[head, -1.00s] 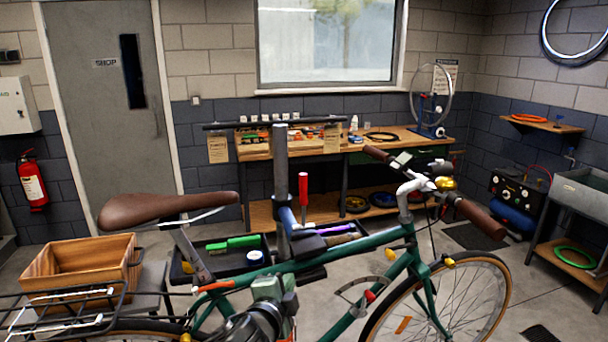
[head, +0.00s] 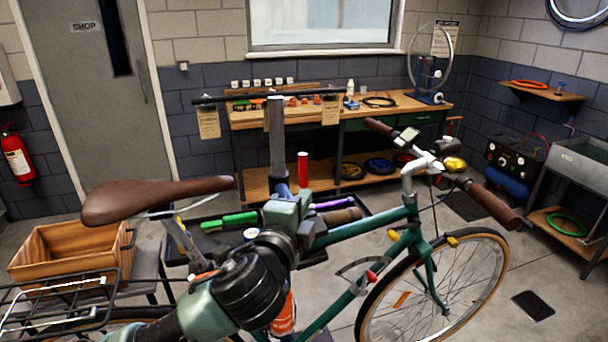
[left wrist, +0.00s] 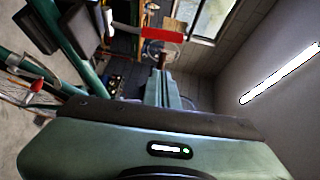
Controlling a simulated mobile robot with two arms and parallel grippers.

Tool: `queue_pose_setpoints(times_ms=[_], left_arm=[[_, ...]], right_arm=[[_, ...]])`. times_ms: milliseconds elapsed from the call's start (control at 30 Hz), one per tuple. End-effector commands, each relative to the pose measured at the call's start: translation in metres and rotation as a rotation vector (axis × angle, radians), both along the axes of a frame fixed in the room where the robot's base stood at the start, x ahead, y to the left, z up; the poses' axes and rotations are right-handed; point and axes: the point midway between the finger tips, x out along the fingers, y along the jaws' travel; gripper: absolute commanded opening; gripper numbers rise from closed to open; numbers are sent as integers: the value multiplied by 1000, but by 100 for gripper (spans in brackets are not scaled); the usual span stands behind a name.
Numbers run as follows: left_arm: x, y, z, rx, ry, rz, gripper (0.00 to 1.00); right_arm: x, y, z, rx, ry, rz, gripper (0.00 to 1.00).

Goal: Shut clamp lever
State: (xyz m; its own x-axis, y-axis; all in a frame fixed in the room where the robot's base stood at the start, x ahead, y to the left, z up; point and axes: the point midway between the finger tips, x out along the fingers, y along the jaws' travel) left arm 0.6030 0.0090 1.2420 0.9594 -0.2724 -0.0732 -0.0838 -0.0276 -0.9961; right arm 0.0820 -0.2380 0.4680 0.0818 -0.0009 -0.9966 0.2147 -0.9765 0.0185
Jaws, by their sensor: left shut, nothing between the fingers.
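The clamp lever's red handle (head: 303,169) stands upright beside the grey stand post (head: 277,140) in the head view. Its lower part is hidden behind my left gripper. The black clamp (head: 312,228) sits at the green bicycle (head: 385,222), partly covered by my gripper. My left gripper (head: 284,206) is shut and empty, just in front of the post and lever. In the left wrist view the red handle (left wrist: 162,34) lies across the picture beyond my shut fingers (left wrist: 163,72); I cannot tell whether they touch it. My right gripper is not in view.
A tool tray (head: 350,218) lies behind the frame. The handlebar (head: 485,205) juts out right. A workbench (head: 400,110) stands at the back wall.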

Motion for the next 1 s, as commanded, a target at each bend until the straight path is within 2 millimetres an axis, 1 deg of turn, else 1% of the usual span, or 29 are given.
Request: queue_pose_setpoints(times_ms=[33, 133, 333, 367, 400, 500, 700, 1000], left_arm=[[11, -2, 3, 2, 0, 3, 0], [32, -9, 2, 1, 1, 3, 0], [72, -20, -1, 2, 0, 2, 0], [77, -19, -2, 3, 1, 3, 0], [83, -14, -3, 4, 1, 5, 0], [94, -8, -5, 3, 1, 2, 0], [106, -1, -8, 1, 0, 1, 0], [107, -1, -9, 0, 0, 0, 0]], right_arm=[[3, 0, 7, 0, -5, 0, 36], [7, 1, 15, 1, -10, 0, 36], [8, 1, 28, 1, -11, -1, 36], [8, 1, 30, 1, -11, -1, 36], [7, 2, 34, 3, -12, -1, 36], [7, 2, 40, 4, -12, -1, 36], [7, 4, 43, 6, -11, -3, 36], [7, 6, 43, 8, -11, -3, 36]])
